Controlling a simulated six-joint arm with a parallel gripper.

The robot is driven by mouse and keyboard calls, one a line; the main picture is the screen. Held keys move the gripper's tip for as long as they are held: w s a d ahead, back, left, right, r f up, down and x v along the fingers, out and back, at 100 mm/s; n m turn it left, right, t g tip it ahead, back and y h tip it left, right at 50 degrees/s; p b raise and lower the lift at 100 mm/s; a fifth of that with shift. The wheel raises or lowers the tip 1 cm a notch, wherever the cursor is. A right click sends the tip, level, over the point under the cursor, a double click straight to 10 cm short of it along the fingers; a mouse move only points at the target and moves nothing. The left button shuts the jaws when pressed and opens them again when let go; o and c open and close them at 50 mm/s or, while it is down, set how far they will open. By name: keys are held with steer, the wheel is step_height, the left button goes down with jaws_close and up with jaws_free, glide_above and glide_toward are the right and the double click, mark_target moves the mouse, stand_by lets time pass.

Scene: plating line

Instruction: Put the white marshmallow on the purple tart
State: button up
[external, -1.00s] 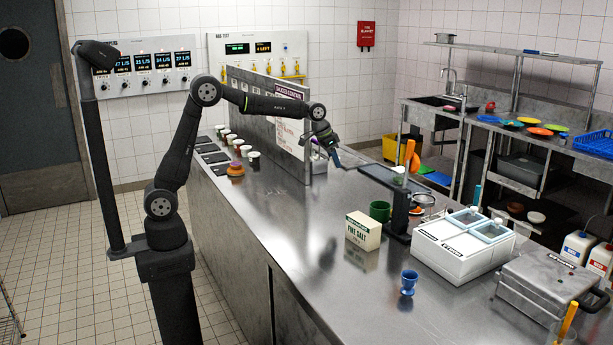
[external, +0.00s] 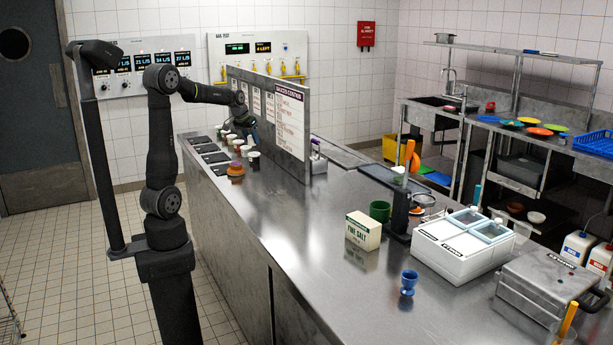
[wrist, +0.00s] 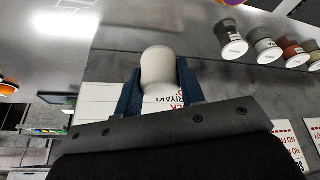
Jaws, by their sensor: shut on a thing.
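The white marshmallow (wrist: 158,68) is between the two blue fingers of my gripper (wrist: 159,82) in the wrist view. The gripper is shut on it and holds it above the counter. In the external view my gripper (external: 251,124) is low by the far end of the upright metal partition, near the row of small cups, and the marshmallow cannot be made out there. A small round orange-brown item with a darker top (external: 236,169) sits on the near side of the partition.
The metal partition (external: 291,128) with posted sheets stands upright along the counter. Several small cups (wrist: 232,43) with coloured bands stand beside it. Dark square plates (external: 209,148) lie along the left edge. A salt box (external: 363,232) and blue cup (external: 408,281) stand farther right.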

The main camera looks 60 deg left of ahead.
steer(key=s+a, duration=0.2)
steer(key=a, duration=0.1)
glide_above(238, 162)
steer(key=s, duration=0.2)
steer(key=shift+n, duration=0.3)
steer(key=f, duration=0.4)
steer(key=d+f, duration=0.1)
steer(key=f, duration=0.2)
steer(key=shift+w, duration=0.2)
steer(key=shift+f, duration=2)
steer(key=shift+f, duration=0.45)
steer(key=shift+o, duration=1.2)
steer(key=o, duration=0.4)
